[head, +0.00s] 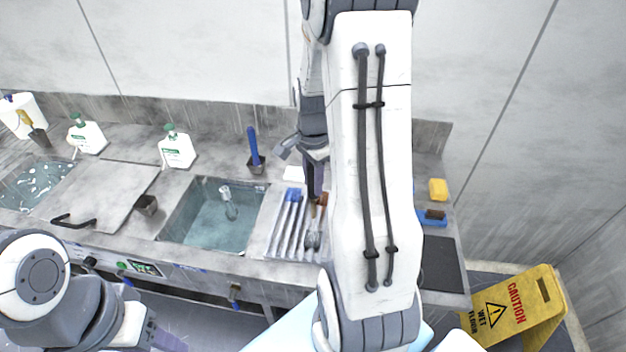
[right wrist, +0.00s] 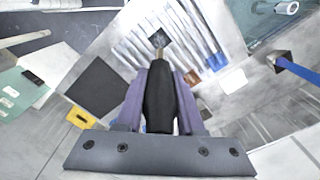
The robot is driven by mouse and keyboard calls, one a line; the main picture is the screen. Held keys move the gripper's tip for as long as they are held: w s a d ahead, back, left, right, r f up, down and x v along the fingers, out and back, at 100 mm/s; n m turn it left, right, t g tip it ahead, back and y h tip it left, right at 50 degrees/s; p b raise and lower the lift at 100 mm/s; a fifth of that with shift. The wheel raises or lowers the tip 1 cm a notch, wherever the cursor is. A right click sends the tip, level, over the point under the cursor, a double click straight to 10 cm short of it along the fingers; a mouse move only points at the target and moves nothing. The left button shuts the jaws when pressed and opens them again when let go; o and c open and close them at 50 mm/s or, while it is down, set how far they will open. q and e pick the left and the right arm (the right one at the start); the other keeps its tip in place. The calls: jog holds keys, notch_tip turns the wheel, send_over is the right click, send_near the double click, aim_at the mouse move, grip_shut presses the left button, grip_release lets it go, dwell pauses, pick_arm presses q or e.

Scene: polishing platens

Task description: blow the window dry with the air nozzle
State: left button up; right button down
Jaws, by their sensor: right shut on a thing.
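My right gripper (right wrist: 161,105) is shut on a black-handled tool (right wrist: 160,98), which I take for the air nozzle. Its thin tip points toward a ribbed draining rack, and a small dark square shows at its end; I cannot tell whether they touch. In the head view my right gripper (head: 314,165) is over the rack, partly hidden by my arm. A small pale plate (head: 293,174) lies behind the rack and also shows in the right wrist view (right wrist: 260,83). I cannot tell which thing is the window. My left gripper (head: 165,340) is only partly visible at the bottom edge.
The ribbed rack (head: 273,247) sits right of a water-filled sink (head: 190,232). A blue-handled tool (head: 253,145) stands in a dark pot (head: 256,167). White bottles (head: 178,152) stand behind the sink. A yellow block (head: 437,190) lies to the right; a yellow caution sign (head: 515,308) stands beyond the counter.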

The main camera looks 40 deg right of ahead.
notch_tip(320, 180, up, 5)
jog(key=p, duration=0.4)
jog(key=shift+r+p, duration=0.1)
jog(key=shift+p, duration=0.2)
dwell(0.5)
